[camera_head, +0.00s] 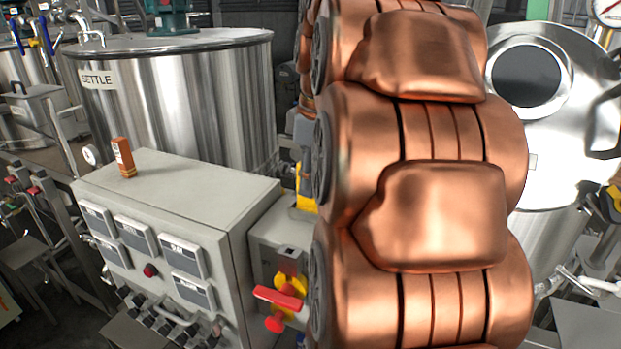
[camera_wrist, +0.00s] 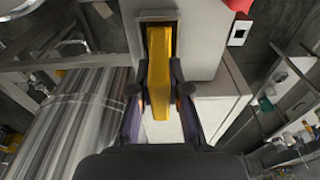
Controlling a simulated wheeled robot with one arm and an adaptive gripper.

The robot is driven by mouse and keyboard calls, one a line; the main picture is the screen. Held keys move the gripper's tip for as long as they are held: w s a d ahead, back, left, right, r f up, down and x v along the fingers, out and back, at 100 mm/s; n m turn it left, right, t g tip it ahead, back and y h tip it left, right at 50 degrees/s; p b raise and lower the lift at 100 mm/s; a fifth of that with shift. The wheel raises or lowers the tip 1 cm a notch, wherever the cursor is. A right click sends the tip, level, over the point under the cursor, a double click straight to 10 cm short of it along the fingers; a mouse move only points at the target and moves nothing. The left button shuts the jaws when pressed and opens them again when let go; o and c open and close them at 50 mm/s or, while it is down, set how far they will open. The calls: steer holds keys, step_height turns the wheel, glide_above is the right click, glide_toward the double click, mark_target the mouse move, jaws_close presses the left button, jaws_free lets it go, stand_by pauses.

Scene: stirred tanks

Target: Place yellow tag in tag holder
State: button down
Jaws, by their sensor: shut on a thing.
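The yellow tag (camera_wrist: 159,70) is a flat bar held upright between the two dark fingers of my gripper (camera_wrist: 160,92) in the wrist view. My gripper is shut on it. The tag holder (camera_wrist: 144,17) is a grey-framed slot in the pale box face at the top of that view. The tag's far end lines up with the slot and overlaps its opening; I cannot tell how deep it sits. In the head view my copper arm hides the gripper and holder. A small yellow patch shows beside the arm there; I cannot tell whether it is the tag.
A grey control cabinet (camera_head: 165,190) bears an orange-brown block (camera_head: 123,157). Right of it, a small box has a red lever (camera_head: 277,298). A steel tank marked SETTLE (camera_head: 180,95) stands behind. Another steel vessel (camera_head: 560,160) is at right. A steel cylinder (camera_wrist: 75,120) is at left in the wrist view.

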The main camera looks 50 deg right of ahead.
steer(key=shift+f, duration=0.2)
steer(key=c, duration=1.1)
jaws_free()
steer(key=shift+c, duration=0.2)
steer(key=shift+r, duration=0.1)
steer(key=shift+s+r+b, duration=0.1)
steer(key=shift+r+b, duration=0.2)
steer(key=shift+r, duration=0.85)
steer(key=r+p, duration=0.1)
steer(key=r, duration=0.1)
steer(key=r+p, duration=0.1)
steer(key=p, duration=0.1)
steer(key=r+p, duration=0.1)
steer(key=r, duration=0.1)
steer(key=shift+s+d+r, duration=0.15)
steer(key=shift+s+r, duration=0.15)
steer(key=shift+s, duration=0.05)
